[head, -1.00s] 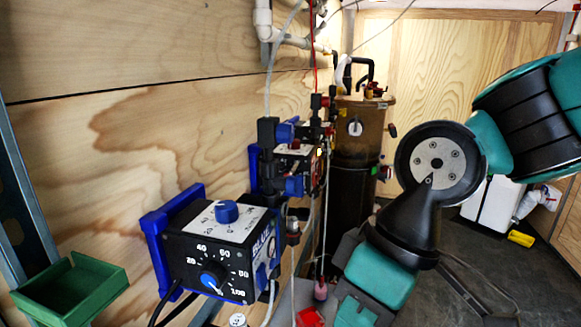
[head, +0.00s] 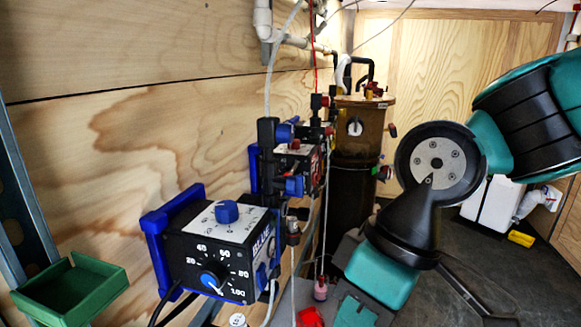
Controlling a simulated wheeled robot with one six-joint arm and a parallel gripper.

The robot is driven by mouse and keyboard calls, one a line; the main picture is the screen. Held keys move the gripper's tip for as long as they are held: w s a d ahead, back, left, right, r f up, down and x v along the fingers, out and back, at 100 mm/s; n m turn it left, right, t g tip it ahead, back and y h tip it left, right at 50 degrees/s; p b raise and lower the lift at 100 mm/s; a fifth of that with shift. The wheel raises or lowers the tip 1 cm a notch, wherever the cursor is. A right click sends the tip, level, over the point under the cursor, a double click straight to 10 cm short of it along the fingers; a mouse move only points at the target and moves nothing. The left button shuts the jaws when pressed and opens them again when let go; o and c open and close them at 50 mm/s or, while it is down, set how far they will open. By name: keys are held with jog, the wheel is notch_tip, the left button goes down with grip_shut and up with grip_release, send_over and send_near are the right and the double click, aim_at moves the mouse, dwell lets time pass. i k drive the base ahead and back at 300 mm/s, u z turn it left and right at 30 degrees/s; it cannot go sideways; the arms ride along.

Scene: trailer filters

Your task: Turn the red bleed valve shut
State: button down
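The brown filter canister (head: 357,125) stands at the back, with small red parts (head: 377,91) among the black fittings on its lid. One of these may be the red bleed valve, but they are too small to tell its handle position. Another red fitting (head: 387,173) sits on the canister's right side. A red knob (head: 295,143) is on top of the rear dosing pump. My arm fills the right side and bends down toward the bottom middle. I cannot make out my gripper's fingers in this view, and no gripper contact with any red part shows.
A blue-and-black dosing pump (head: 215,250) is mounted at the front left, with tubes and fittings behind it. A green tray (head: 72,292) is at the lower left. A white container (head: 490,203) and a yellow object (head: 520,239) are on the dark floor at right.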

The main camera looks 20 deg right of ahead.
aim_at(329, 132)
jog(key=z, duration=2)
jog(key=i, duration=1.55)
jog(key=u, duration=2.15)
